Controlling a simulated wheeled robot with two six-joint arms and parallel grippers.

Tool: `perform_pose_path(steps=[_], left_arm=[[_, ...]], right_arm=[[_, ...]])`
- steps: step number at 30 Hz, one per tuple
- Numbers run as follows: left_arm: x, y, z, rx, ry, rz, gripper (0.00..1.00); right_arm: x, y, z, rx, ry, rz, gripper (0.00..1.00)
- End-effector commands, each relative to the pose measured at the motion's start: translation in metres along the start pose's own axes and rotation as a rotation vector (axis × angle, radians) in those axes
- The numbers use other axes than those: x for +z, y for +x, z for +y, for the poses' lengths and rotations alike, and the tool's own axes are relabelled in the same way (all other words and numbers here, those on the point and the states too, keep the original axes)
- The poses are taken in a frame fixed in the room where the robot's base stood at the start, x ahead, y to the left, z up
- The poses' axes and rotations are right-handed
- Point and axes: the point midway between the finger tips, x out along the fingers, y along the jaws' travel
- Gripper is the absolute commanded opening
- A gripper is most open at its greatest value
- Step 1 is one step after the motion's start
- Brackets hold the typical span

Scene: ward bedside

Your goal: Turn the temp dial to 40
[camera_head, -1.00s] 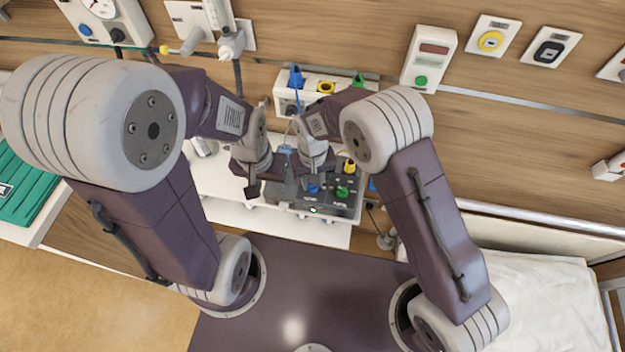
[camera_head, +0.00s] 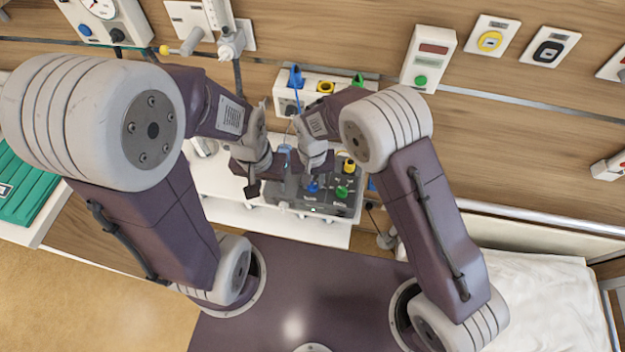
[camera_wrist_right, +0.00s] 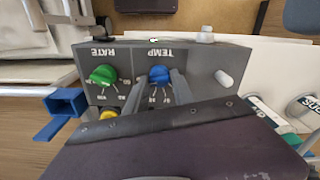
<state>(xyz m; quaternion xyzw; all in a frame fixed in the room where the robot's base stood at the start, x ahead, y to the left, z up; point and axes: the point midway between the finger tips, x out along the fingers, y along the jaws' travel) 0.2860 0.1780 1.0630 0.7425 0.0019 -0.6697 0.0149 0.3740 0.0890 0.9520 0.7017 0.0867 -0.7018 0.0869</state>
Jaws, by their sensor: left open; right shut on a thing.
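The blue temp dial (camera_head: 312,187) is on the sloping face of a dark grey unit (camera_head: 328,210), which stands on a white shelf. In the right wrist view the blue dial (camera_wrist_right: 159,74) appears upside down under the word TEMP, with small marks around it. I cannot read its setting. My right gripper (camera_wrist_right: 164,82) is shut on this dial, one finger on each side. It also shows in the head view (camera_head: 311,182). My left gripper (camera_head: 252,190) is open and empty, just left of the unit, its far finger partly hidden.
A green RATE dial (camera_wrist_right: 104,75) and a yellow knob (camera_head: 349,165) are beside the temp dial. A bed (camera_head: 545,290) is at the right. A green folded cloth (camera_head: 28,190) is at the left.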

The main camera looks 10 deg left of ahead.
Motion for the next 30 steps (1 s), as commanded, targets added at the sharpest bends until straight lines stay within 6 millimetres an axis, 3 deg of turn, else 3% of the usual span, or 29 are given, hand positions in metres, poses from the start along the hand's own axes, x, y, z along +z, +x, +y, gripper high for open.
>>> perform_pose_path(steps=[1,3,14,24,30], left_arm=[[0.0,0.0,0.0,0.0,0.0,0.0,0.44],[0.0,0.0,0.0,0.0,0.0,0.0,0.44],[0.0,0.002,0.0,0.0,0.0,0.0,0.44],[0.001,0.013,0.0,0.0,0.0,0.0,0.44],[0.002,0.014,0.0,0.0,0.0,0.0,0.44]], right_arm=[[-0.001,-0.001,0.0,-0.002,0.001,0.003,0.32],[-0.001,-0.001,0.0,-0.001,0.001,0.002,0.51],[-0.001,-0.005,0.0,-0.001,0.0,0.002,0.51],[-0.001,-0.074,-0.001,-0.003,0.0,0.005,0.51],[0.0,-0.091,0.0,-0.001,0.0,0.002,0.51]])
